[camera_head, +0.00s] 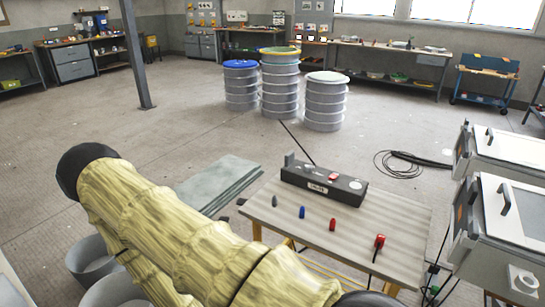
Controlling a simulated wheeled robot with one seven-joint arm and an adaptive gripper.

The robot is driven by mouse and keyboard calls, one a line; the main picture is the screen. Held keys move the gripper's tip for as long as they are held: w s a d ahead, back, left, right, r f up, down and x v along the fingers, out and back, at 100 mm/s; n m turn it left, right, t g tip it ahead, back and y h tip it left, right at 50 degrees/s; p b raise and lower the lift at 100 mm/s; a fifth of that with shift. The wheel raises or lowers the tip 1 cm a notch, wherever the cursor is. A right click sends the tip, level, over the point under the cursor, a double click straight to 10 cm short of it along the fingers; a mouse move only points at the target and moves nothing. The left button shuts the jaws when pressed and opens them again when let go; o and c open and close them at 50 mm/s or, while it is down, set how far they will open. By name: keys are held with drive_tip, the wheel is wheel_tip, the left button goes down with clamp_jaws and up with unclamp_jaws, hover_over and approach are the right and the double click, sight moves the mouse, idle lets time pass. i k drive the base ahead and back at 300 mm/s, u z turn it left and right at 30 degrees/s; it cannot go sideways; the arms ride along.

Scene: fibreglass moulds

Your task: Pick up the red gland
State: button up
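A small red gland (333,225) stands on the pale wooden table (405,215) at the lower right. It is in a row with a blue gland (302,212) and a dark grey gland (275,201) to its left. A larger red piece (379,241) with a dark cable hanging over the table's front edge is to its right. My arm in a yellowish sleeve crosses the lower left and bottom. My gripper does not show in this view.
A long black box (318,186) with a label and a red part on top lies along the table's back edge. Grey-white cabinets (490,235) stand close on the right. Grey sheets (215,182) lie left of the table. Stacked drums (280,85) stand behind, with open floor between.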

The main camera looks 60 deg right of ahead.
sight(332, 227)
drive_tip(key=u, duration=0.3)
drive_tip(key=k, duration=1.2)
drive_tip(key=z, duration=1.55)
drive_tip(key=i, duration=0.15)
drive_tip(key=z, duration=0.05)
